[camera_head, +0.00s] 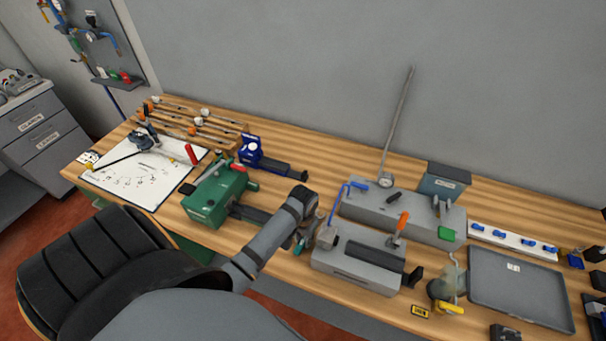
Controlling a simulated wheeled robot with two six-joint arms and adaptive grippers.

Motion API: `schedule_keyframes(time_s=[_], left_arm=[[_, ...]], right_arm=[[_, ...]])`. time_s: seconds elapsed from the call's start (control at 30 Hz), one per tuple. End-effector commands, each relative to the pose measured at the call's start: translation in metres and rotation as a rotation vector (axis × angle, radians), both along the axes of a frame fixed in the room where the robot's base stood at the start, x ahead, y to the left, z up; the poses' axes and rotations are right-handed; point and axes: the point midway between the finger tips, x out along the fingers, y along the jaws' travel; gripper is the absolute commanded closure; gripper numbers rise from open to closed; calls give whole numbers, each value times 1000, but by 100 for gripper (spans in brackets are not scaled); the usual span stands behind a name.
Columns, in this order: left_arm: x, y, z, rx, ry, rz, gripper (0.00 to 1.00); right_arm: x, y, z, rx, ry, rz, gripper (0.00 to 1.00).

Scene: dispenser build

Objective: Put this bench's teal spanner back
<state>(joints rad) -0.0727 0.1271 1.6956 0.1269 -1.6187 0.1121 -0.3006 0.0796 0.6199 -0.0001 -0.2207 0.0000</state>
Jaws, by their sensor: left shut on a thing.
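My left gripper (308,236) is beside the left end of the grey block fixture (350,268), low over the bench's front part. It is shut on a small teal thing (298,243), which I take to be the teal spanner. Most of it is hidden by the gripper and wrist, so its shape and tilt cannot be made out. A white sheet with dark outlines (120,187) lies at the left of the wooden bench (270,225), with a few tools on it. My right gripper is not in view.
A green vise (212,198) and a blue tool (250,150) stand left of my arm. A second grey fixture (420,222) with a tall thin rod (398,120) stands behind. A grey tray (515,290) lies at right, near a white strip with blue knobs (513,242).

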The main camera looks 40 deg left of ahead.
Motion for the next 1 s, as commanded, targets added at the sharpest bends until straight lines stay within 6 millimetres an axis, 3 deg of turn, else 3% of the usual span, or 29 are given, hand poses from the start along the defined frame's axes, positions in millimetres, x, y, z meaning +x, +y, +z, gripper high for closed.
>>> schedule_keyframes(time_s=[0.3,0.33,0.5,0.7,0.83,1.0], left_arm=[[0,0,-5,0,0,0,100],[0,0,-5,0,0,0,76],[0,0,-4,0,0,0,53],[0,0,-5,0,0,0,52],[0,0,-5,0,1,0,37],[0,0,-5,0,1,0,37]], right_arm=[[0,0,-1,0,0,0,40],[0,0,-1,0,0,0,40],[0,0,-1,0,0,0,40],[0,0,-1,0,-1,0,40],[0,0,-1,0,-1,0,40],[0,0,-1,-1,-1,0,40]])
